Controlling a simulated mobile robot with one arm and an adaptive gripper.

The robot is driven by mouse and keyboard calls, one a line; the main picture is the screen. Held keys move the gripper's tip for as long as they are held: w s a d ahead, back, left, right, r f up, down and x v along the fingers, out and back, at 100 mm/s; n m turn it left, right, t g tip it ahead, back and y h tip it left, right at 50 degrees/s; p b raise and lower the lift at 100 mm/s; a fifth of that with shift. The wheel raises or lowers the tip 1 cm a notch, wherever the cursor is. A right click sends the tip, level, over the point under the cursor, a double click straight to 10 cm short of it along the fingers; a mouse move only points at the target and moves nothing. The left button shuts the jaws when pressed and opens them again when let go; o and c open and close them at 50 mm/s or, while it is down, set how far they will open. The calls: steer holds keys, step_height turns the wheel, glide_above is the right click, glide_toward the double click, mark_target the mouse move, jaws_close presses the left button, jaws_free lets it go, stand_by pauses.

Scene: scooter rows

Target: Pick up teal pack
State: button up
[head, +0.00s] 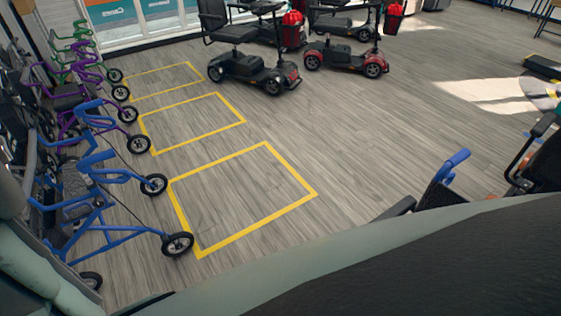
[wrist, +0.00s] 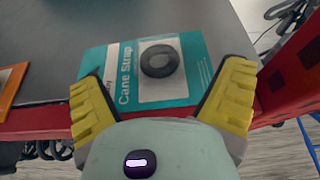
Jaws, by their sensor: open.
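The teal pack (wrist: 122,66) shows in the wrist view as a flat teal card labelled "Cane Strap" with a picture of a black ring. It lies on a dark grey shelf (wrist: 70,25) with a red front edge. My gripper (wrist: 168,95) is open, its two yellow fingers on the left and right of the pack's near part. The head view does not show the pack or the gripper.
An orange-edged item (wrist: 12,85) lies left of the pack. A red perforated upright (wrist: 292,75) stands close on the right. In the head view, blue rollators (head: 105,180) line the left, scooters (head: 245,55) stand at the back, and the middle floor (head: 350,140) is clear.

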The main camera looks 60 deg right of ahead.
steer(key=shift+x, duration=1.35)
steer(key=shift+s+f, duration=0.1)
steer(key=c, duration=1.3)
steer(key=shift+a+r, duration=0.1)
steer(key=shift+r, duration=0.55)
step_height(320, 180, up, 2)
steer(key=shift+r, duration=0.25)
steer(key=s+d+r+b, duration=0.1)
steer(key=s+d, duration=0.4)
steer(key=d, duration=1)
steer(key=shift+d+b, duration=0.2)
steer(key=shift+b, duration=0.7)
